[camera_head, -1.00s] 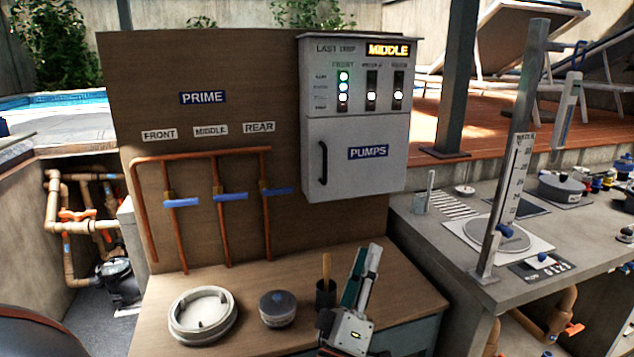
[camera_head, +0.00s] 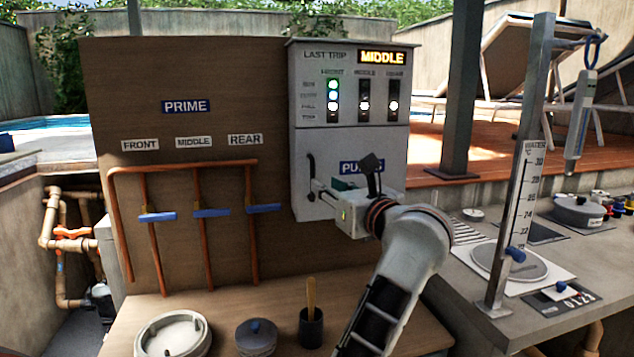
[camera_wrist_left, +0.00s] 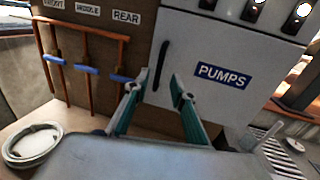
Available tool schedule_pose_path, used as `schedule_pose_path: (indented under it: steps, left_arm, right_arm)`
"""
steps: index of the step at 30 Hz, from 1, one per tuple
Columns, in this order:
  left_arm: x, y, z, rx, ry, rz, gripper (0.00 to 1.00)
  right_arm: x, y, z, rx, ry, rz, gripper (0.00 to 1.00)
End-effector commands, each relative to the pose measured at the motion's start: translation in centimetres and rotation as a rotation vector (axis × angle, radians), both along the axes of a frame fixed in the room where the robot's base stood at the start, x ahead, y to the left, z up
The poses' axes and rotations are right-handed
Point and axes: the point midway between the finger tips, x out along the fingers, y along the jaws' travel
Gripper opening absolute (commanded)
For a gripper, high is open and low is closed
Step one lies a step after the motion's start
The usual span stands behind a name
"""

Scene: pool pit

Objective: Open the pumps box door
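The pumps box (camera_head: 350,60) is a grey cabinet on a brown wooden panel. Its lower door (camera_head: 385,140) looks closed and carries a blue PUMPS label, partly covered by my arm in the head view. The black vertical handle (camera_head: 311,168) is on the door's left side; it also shows in the left wrist view (camera_wrist_left: 162,58). My left gripper (camera_head: 322,192) is in front of the door, by the handle's lower end. In the left wrist view its teal fingers (camera_wrist_left: 155,86) are spread, with the handle's lower end between the tips in the picture. Contact is not visible. My right gripper is not in view.
Copper pipes with blue valves (camera_head: 211,213) run left of the box. A white ring (camera_head: 172,333), a grey lid (camera_head: 257,338) and a dark cup (camera_head: 311,327) stand on the wooden counter below. A metal post (camera_head: 515,170) stands to the right.

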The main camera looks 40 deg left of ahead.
Motion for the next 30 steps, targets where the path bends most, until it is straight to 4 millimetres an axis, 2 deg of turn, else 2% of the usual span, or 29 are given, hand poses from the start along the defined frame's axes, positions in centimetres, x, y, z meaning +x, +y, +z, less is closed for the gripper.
schedule_pose_path:
  steps: [6, 12, 23, 26, 27, 30]
  left_arm:
    - [1.6, 3.2, 0.0, 0.005, 0.002, 0.005, 0.25]
    - [2.8, 5.1, 0.0, 0.005, 0.002, 0.003, 0.25]
    - [3.1, 5.7, 0.0, 0.005, 0.002, 0.002, 0.25]
    - [3.1, 5.6, 0.0, 0.005, 0.002, 0.002, 0.04]
    - [3.1, 5.6, 0.0, 0.005, 0.002, 0.002, 0.00]
    - [3.1, 5.6, 0.0, 0.004, 0.001, 0.002, 0.00]
  right_arm:
    - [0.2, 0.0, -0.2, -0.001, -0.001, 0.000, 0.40]
    - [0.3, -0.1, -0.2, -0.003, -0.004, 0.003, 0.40]
    - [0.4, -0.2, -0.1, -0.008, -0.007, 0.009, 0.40]
    - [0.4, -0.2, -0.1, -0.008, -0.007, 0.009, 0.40]
    - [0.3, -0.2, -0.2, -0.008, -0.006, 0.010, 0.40]
    - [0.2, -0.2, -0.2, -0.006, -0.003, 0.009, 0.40]
